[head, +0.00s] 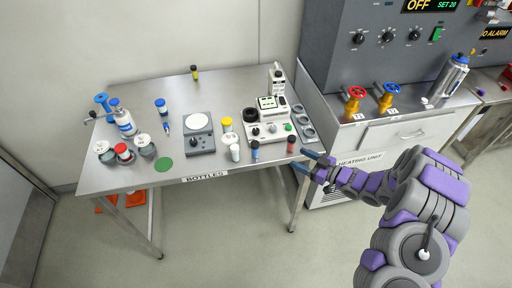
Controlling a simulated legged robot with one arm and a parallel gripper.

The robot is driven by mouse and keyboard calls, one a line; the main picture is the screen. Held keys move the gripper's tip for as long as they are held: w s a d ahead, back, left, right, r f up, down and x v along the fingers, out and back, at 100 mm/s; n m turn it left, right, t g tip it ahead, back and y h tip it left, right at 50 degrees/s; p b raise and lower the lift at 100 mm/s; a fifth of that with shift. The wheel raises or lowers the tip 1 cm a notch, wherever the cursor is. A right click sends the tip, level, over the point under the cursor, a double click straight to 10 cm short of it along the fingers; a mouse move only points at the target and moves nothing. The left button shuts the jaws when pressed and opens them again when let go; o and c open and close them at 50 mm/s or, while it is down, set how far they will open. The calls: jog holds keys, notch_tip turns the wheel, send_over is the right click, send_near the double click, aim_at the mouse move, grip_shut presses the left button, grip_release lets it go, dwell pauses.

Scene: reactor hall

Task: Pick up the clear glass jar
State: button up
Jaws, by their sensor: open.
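I cannot tell for certain which item is the clear glass jar. Small greyish jars stand at the front left of the steel table: one at the left (104,150), one with a red lid (123,153) and one at the right (145,147). They are too small to tell glass from other material. My gripper (298,160) is open and empty at the table's front right corner, far right of these jars. It is close to a small red-capped vial (291,144) and looks apart from it.
A heating unit (400,133) with red and blue valves stands right. The table's back middle is clear.

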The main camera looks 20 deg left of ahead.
jog(key=s+a+g+y, duration=0.1)
jog(key=s+y, duration=0.1)
jog(key=s, duration=0.1)
jog(key=b, duration=0.2)
send_near(255, 147)
jog(key=shift+n, duration=0.3)
jog(key=w+a, duration=0.1)
jog(key=w+a+f, duration=0.1)
jog(key=a, duration=0.1)
jog(key=w+a+f, duration=0.1)
jog(key=a, duration=0.1)
jog(key=shift+s+b+x, duration=0.1)
jog(key=shift+b+x, duration=0.35)
jog(key=shift+x, duration=0.6)
jog(key=shift+s+b+x, duration=0.15)
jog(key=shift+b+x, duration=0.25)
jog(key=shift+x, duration=0.65)
jog(key=shift+w+a+r, duration=0.15)
jog(key=shift+w+a, duration=0.05)
jog(key=shift+a, duration=0.45)
jog(key=shift+c, duration=0.3)
jog(key=c, duration=1)
jog(key=shift+o, duration=0.2)
